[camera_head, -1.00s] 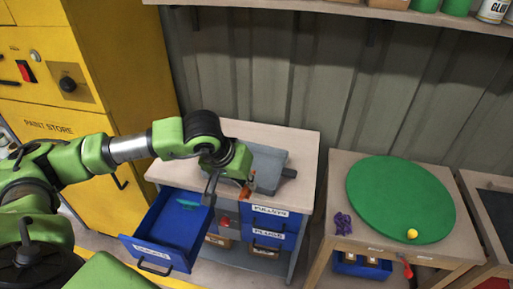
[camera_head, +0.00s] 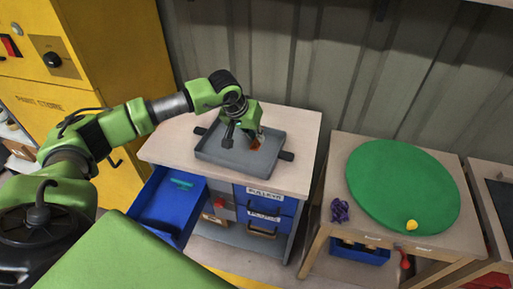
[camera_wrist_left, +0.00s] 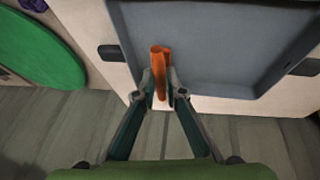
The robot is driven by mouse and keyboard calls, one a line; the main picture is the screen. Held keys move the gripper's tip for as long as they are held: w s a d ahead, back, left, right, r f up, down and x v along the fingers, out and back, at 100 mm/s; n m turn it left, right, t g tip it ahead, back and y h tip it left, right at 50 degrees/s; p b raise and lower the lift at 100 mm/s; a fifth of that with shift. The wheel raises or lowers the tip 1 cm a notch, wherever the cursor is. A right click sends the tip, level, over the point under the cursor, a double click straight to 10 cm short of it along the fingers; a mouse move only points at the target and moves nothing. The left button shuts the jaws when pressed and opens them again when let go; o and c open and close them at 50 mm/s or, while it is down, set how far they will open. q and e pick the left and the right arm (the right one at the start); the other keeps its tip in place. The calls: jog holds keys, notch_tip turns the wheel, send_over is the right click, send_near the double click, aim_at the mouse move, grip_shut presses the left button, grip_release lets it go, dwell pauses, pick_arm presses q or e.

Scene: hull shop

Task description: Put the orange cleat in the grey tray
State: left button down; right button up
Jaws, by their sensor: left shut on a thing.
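The orange cleat (camera_head: 256,144) is held in my left gripper (camera_head: 243,136), which is shut on it. In the left wrist view the cleat (camera_wrist_left: 160,62) stands out between the fingertips (camera_wrist_left: 163,90). The grey tray (camera_head: 222,160) is a shallow tray with dark handles, on the wooden top of the drawer cabinet. The gripper and cleat are over the tray's right part in the head view. In the left wrist view the cleat overlaps the tray (camera_wrist_left: 215,86) near one corner. I cannot tell how high it is above the floor of the tray. My right gripper is not in view.
A blue drawer (camera_head: 168,205) stands open below the cabinet top, with a teal item (camera_head: 181,184) inside. To the right, a table holds a green disc (camera_head: 400,185), a yellow item (camera_head: 411,225) and a purple item (camera_head: 340,210). A yellow cabinet (camera_head: 95,60) stands at left.

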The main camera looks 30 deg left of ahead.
aim_at(256, 143)
pick_arm(q)
jog(key=shift+w+a+f+b, duration=0.15)
jog(key=shift+w+f+b, duration=0.05)
jog(key=shift+w+f, duration=0.25)
jog(key=shift+w+a+f+b, duration=0.2)
jog(key=shift+w+f, duration=0.1)
jog(key=shift+f, duration=0.25)
notch_tip(256, 143, down, 3)
jog(key=shift+f+b, duration=0.1)
jog(key=shift+b, duration=0.45)
jog(key=shift+w, duration=0.1)
jog(key=c, duration=2.1)
grip_release()
jog(key=shift+f, duration=0.1)
